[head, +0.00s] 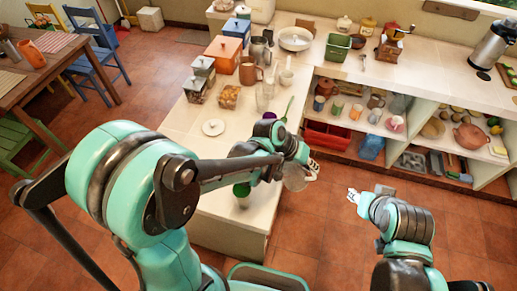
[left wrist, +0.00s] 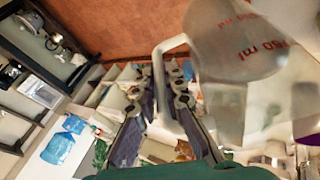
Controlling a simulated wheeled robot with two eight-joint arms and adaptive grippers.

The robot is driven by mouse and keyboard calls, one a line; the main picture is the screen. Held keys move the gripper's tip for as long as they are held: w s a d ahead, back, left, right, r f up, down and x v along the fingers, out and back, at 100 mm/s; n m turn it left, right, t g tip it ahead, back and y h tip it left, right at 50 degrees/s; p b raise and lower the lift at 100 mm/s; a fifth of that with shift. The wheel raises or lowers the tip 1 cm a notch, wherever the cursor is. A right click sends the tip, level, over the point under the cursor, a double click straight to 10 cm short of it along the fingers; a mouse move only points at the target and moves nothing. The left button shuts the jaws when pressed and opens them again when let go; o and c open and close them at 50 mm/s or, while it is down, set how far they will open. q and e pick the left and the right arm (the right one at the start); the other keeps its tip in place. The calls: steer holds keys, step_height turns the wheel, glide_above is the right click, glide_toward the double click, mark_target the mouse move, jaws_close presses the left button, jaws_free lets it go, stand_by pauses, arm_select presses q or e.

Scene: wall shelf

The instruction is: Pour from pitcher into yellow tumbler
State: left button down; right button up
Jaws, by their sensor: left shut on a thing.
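My left gripper (head: 304,164) is shut on the handle of a clear pitcher (head: 296,178), held in the air beyond the counter's edge. In the left wrist view, the pitcher (left wrist: 240,60) has red "750 ml" lettering, and its handle runs between the fingers of my gripper (left wrist: 160,98). The pitcher looks tilted there; its contents are hard to tell. A small yellow-orange cup (head: 356,111) stands on the shelf; I cannot tell whether it is the yellow tumbler. My right gripper (head: 353,196) is over the floor, away from the pitcher; its finger opening is unclear.
The white counter (head: 190,135) carries canisters, a brown jug (head: 249,70), clear glasses and a purple cup (head: 269,116). A green item (head: 242,190) stands near my left arm. A red crate (head: 327,134) sits in the shelf. The floor on the right is open.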

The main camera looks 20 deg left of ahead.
mark_target(316, 178)
arm_select(q)
steer(key=shift+s+d+f+y, duration=0.2)
steer(key=shift+d+f+y, duration=0.3)
steer(key=shift+d+y, duration=0.25)
steer(key=shift+s+d+f+m+t+y+b, duration=0.1)
steer(key=shift+d+f+m+t+y+b, duration=0.25)
steer(key=shift+f+y+b, duration=0.35)
steer(key=shift+d+f+m+t+y+b, duration=0.2)
steer(key=shift+f+y+b, duration=0.25)
steer(key=shift+f+y, duration=0.15)
steer(key=shift+d+f+m+t+y+b, duration=0.1)
steer(key=shift+d+f+t+y+b, duration=0.05)
steer(key=shift+f+y+b, duration=0.35)
steer(key=shift+s, duration=0.1)
